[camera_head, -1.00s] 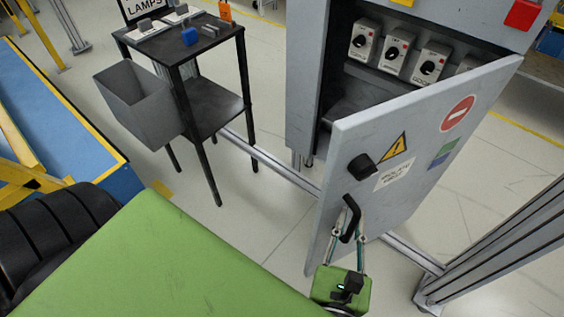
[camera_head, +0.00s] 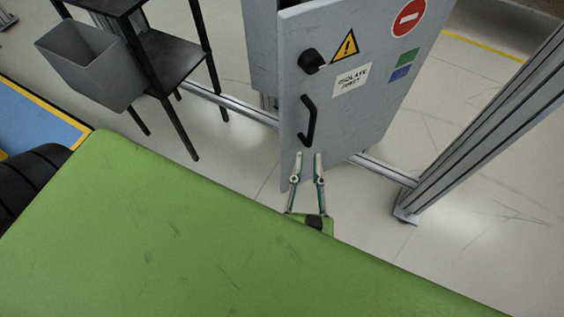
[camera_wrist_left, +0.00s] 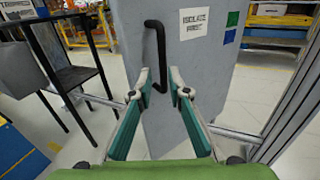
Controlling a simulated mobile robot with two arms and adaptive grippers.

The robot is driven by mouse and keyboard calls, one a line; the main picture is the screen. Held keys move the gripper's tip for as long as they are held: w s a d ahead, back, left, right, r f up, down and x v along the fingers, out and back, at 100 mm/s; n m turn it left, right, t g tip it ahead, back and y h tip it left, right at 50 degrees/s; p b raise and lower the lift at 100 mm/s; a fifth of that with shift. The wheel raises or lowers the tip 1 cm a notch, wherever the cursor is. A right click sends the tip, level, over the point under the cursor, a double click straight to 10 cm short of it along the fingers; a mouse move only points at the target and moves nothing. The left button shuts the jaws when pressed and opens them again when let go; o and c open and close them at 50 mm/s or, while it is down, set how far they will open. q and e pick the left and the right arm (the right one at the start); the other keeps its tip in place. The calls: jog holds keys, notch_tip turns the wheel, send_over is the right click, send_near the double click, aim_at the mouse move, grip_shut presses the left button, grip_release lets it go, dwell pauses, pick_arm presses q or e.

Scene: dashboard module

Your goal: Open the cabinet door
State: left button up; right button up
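The grey cabinet door (camera_head: 385,100) stands swung out from the cabinet (camera_head: 263,45), which shows only as a strip at its left. The door has a black knob (camera_head: 311,61) and, below it, a black bar handle (camera_head: 308,122). My left gripper (camera_head: 309,156) is open, its two fingers apart, just below the handle's lower end in the head view. In the left wrist view, the handle (camera_wrist_left: 161,55) appears between and beyond the open fingertips; nothing is gripped. The cabinet inside is out of view. My right gripper is not in view.
A black table (camera_head: 170,60) with a grey bin (camera_head: 90,70) stands to the left. A metal rail (camera_head: 235,108) runs along the floor behind the door. A metal post (camera_head: 480,120) rises at the right. The floor between door and post is open.

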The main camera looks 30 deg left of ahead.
pick_arm(q)
jog(key=s+a+f+n+g+h+p, duration=0.1)
jog(key=s+f+n+g+p, duration=0.2)
jog(key=f, duration=1.1)
jog(key=s+a+f+n+g+h+p, duration=0.1)
jog(key=s+f+n+g+h+p, duration=0.1)
jog(key=f, duration=1.2)
jog(key=shift+s+f+n+g+h+p, duration=0.15)
jog(key=shift+s+n+g+h+p, duration=0.15)
jog(key=shift+s+n+g+p, duration=0.85)
jog(key=shift+a+m+g+b, duration=0.15)
jog(key=shift+m+g+b, duration=0.2)
jog(key=shift+g, duration=0.2)
